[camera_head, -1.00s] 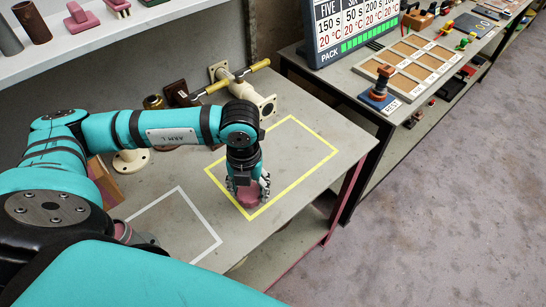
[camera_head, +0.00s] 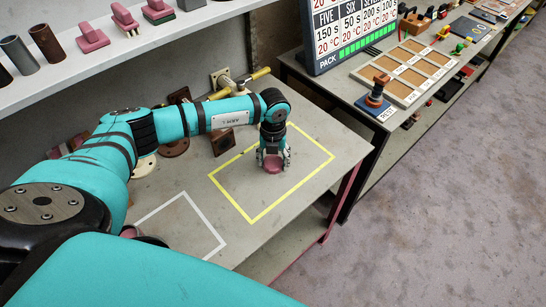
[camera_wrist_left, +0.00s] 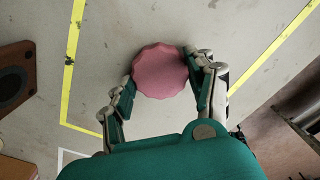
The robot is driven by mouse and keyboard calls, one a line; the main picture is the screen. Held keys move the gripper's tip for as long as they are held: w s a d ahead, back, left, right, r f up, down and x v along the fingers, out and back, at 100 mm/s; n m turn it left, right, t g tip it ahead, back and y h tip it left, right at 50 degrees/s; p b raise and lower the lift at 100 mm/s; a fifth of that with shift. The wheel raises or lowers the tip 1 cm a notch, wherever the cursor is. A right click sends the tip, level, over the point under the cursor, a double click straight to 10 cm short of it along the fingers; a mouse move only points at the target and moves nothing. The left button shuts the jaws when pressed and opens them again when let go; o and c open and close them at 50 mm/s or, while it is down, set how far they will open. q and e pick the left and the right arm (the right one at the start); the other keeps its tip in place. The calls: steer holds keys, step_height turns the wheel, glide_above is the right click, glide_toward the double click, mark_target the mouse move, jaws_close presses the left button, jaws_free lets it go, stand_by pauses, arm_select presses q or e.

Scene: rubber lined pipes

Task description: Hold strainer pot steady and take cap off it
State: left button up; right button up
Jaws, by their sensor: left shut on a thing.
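My left gripper (camera_head: 272,164) reaches down inside the yellow outline, with its fingers shut on either side of a pink, round, scalloped cap (camera_head: 273,167). The left wrist view shows the cap (camera_wrist_left: 160,71) from above, between the two fingers (camera_wrist_left: 163,85). I cannot tell whether the cap touches the table. A pinkish and dark rounded thing (camera_head: 130,231) shows at the white outline's left edge, mostly hidden by my arm. It may be the strainer pot, but I cannot make it out clearly. My right gripper is not seen.
The grey table (camera_head: 232,252) carries a yellow outline (camera_head: 231,201) and a white outline (camera_head: 205,222). Brown flanged parts (camera_head: 222,141) and a pale pipe assembly stand at the back. A shelf (camera_head: 110,62) with pipes is above left. A second bench (camera_head: 345,90) stands right.

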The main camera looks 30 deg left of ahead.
arm_select(q)
steer(key=shift+f, duration=0.2)
steer(key=shift+f, duration=0.1)
steer(key=shift+f, duration=0.15)
steer(key=o, duration=1.3)
steer(key=shift+c, duration=0.2)
